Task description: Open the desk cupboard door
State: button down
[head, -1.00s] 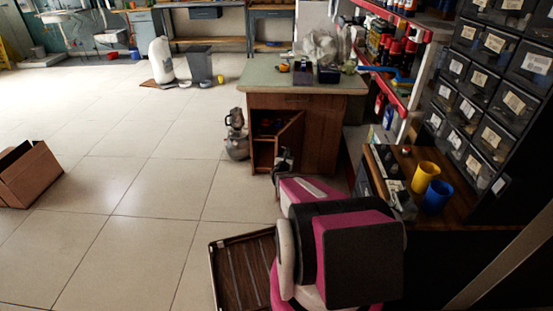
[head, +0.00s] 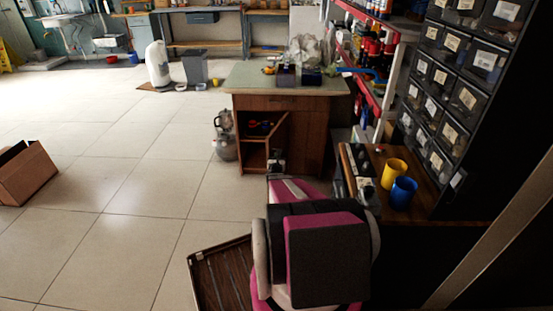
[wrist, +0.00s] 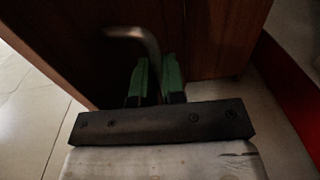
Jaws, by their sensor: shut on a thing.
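The desk (head: 327,140) stands ahead, with a pale green top and brown wooden front. Its cupboard door (head: 279,138) is partly open, swung out toward me on its right-hand side. Inside, a shelf holds small red and blue things. My gripper (head: 276,163) is at the door's outer face. In the wrist view, its green fingers (wrist: 157,78) are closed around the curved metal handle (wrist: 135,35) on the brown door panel (wrist: 65,30). The lower end of the handle is hidden between the fingers.
A metal pot-like appliance (head: 225,145) stands on the floor left of the desk. A brown slatted tray (head: 222,275) lies low at front. At right are a bench with yellow (head: 394,173) and blue (head: 403,192) cups and drawer racks. Floor at left is mostly clear.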

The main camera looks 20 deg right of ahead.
jog(key=shift+w+d, duration=0.1)
jog(key=c, duration=1.5)
grip_release()
jog(key=shift+c, duration=0.2)
jog(key=v, duration=1)
jog(key=shift+s+a, duration=0.2)
jog(key=shift+s, duration=0.15)
